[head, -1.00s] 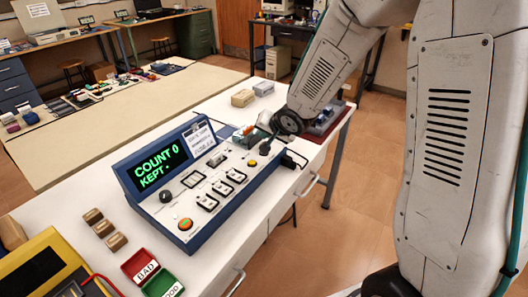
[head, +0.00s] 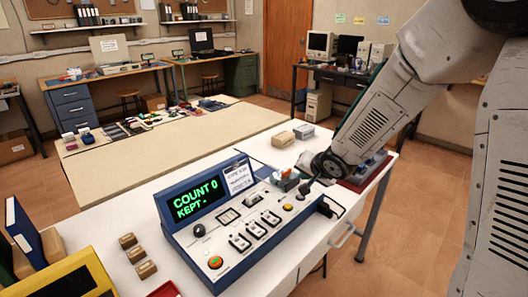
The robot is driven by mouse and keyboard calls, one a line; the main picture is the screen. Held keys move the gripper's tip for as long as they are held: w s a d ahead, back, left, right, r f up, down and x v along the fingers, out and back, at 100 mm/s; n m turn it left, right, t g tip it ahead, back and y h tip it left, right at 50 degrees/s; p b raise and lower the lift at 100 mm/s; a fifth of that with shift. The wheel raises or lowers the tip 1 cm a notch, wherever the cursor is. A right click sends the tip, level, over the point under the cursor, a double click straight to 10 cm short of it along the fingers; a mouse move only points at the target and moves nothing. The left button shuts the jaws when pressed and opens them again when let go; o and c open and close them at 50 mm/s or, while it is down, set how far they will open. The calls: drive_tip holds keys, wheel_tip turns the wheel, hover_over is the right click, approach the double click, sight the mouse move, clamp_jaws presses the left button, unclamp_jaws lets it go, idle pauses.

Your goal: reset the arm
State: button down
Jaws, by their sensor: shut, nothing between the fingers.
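My arm comes down from the upper right in the head view to a dark round wrist joint above the right end of the console. My gripper (head: 305,188), small and dark there, is shut and empty, close to the console top; I cannot tell whether it touches it. The blue and white control console (head: 240,222) stands on the white bench (head: 105,232). Its green display (head: 196,199) reads "COUNT 0" and "KEPT -". The panel carries a black knob, several switches, a yellow button (head: 287,207) and an orange-red button (head: 215,262).
Several small brown blocks (head: 137,254) lie left of the console. A yellow case (head: 72,284) and a blue binder (head: 25,233) are at the lower left. Pale blocks (head: 283,139) stand behind. A grey device on a red base (head: 366,168) is beyond my wrist. Floor is open at right.

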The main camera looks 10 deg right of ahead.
drive_tip(key=s+d+r+n+g+h, duration=0.1)
drive_tip(key=s+d+n+g+h, duration=0.15)
drive_tip(key=s, duration=0.45)
drive_tip(key=s+d+n+g+h, duration=0.15)
drive_tip(key=s+d+g, duration=0.25)
drive_tip(key=s, duration=0.4)
drive_tip(key=s+a+r, duration=0.1)
drive_tip(key=s+r, duration=0.3)
drive_tip(key=s, duration=0.3)
drive_tip(key=s+a+r+n+y, duration=0.1)
drive_tip(key=s+r, duration=0.3)
drive_tip(key=s, duration=0.3)
drive_tip(key=s+a+r+n+g+y, duration=0.1)
drive_tip(key=s+r, duration=0.4)
drive_tip(key=s, duration=0.3)
drive_tip(key=shift+a, duration=0.25)
